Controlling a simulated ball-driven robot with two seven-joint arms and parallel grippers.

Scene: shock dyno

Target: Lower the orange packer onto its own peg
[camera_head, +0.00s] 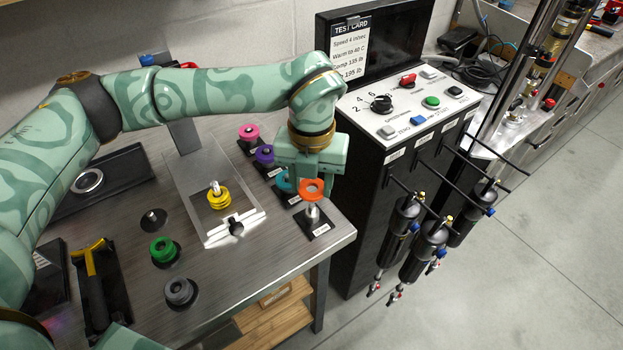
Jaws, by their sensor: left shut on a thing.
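The orange packer (313,188) is a ring held by my left gripper (302,178), which points down at the table's right corner. The gripper is shut on the packer. Below the packer stands a short metal peg (313,213) on a small black base with a white label. The packer appears to be at or just above the peg's top; I cannot tell whether the peg has entered its hole. My right gripper is not in view.
Pink (249,132), purple (265,154) and teal (284,181) packers stand in a row behind, the teal one close to my gripper. Yellow rings (218,198) sit on a clear-topped plate. A green ring (163,250) stands left. The black control cabinet (366,195) is close on the right.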

